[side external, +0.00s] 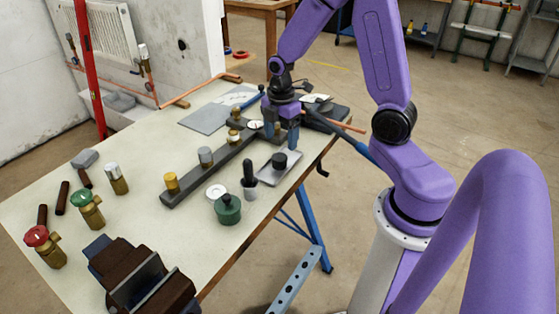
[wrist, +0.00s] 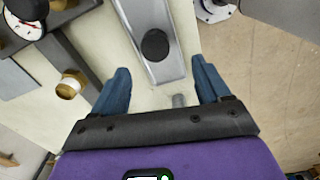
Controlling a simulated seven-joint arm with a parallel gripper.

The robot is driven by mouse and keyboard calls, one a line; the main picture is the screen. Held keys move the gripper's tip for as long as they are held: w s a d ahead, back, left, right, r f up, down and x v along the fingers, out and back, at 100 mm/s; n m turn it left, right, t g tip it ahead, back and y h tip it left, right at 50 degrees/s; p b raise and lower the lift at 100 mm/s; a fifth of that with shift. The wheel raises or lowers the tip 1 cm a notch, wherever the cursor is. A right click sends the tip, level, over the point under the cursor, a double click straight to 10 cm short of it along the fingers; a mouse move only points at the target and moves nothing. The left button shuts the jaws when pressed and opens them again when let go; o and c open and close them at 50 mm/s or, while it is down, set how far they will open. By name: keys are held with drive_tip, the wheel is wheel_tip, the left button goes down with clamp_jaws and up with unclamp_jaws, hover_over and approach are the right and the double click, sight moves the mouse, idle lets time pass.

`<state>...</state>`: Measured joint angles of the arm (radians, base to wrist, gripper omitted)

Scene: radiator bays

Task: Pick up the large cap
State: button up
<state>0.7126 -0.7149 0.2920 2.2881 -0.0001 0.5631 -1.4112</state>
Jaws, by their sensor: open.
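A black round cap (side external: 279,160), which looks like the large cap, stands on a shallow grey metal tray (side external: 266,178). In the wrist view the black cap (wrist: 155,45) sits on the tray (wrist: 170,72), just beyond the fingertips and roughly midway between them. My gripper (side external: 281,142) is above the table behind the tray, with its blue fingers apart and pointing down. In the wrist view my gripper (wrist: 160,67) is open with nothing held between its fingers. A small grey cylinder (wrist: 179,100) shows between the fingers, nearer the palm.
A dark manifold bar (side external: 215,168) with brass and grey fittings runs left of the tray. A dark upright tool (side external: 249,178) and a green pot (side external: 228,209) stand in front. A vise (side external: 140,280) and valves are at the near left. The table edge is close on the right.

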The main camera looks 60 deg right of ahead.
sight(279, 157)
drive_tip(key=shift+w+f, duration=0.2)
drive_tip(key=shift+f, duration=1.6)
drive_tip(key=shift+w+f, duration=0.15)
drive_tip(key=shift+f, duration=1.6)
drive_tip(key=c, duration=1.1)
